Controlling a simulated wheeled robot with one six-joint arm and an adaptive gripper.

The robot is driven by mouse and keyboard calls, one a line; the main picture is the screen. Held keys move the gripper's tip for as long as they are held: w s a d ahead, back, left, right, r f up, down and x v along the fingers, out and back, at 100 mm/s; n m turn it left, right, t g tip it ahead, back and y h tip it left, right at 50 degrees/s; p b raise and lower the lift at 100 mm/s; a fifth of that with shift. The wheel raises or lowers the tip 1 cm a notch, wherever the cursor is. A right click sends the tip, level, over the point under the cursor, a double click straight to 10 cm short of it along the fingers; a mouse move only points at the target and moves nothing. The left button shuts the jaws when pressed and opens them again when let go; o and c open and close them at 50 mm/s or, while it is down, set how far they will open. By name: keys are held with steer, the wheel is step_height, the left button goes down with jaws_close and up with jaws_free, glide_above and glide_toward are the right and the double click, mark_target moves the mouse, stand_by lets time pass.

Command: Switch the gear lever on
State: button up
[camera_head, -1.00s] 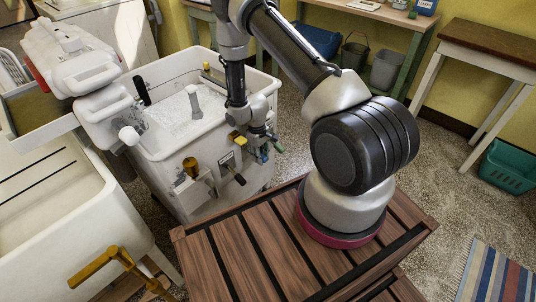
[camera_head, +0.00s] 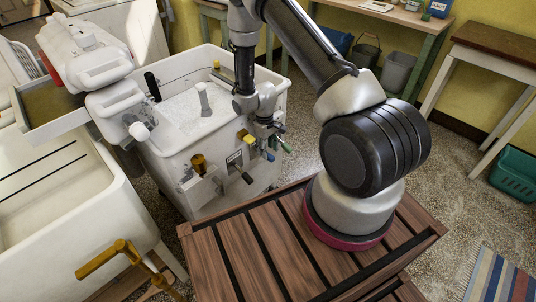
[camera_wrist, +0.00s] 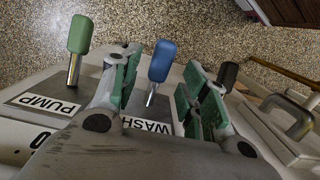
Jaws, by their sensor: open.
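My gripper (camera_wrist: 160,88) is open at the front of the white wringer washer (camera_head: 190,132). In the wrist view a blue-knobbed lever (camera_wrist: 162,60) stands between its two green-padded fingers, over a plate marked WASH; contact cannot be told. A green-knobbed lever (camera_wrist: 80,36) over a PUMP label stands left of the fingers. A black knob (camera_wrist: 229,74) shows partly behind the right finger. In the head view the blue knob (camera_head: 268,156), green knob (camera_head: 286,147) and a black-tipped lever (camera_head: 246,178) are near my gripper (camera_head: 262,143). No readable label names a gear lever.
The wringer head (camera_head: 90,55) sits above the tub's left side. A white basin (camera_head: 50,215) with a yellow tap (camera_head: 100,258) is at left.

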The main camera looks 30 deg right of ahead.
step_height(320, 180, up, 8)
steer(key=shift+w+a, duration=0.15)
steer(key=shift+w, duration=0.2)
steer(key=t+y, duration=0.2)
steer(key=t, duration=0.3)
glide_toward(270, 155)
step_height(270, 155, down, 3)
steer(key=x, duration=0.3)
steer(key=w+x, duration=0.1)
steer(key=x, duration=0.3)
steer(key=shift+a+r, duration=0.15)
steer(key=shift+a, duration=0.1)
jaws_close()
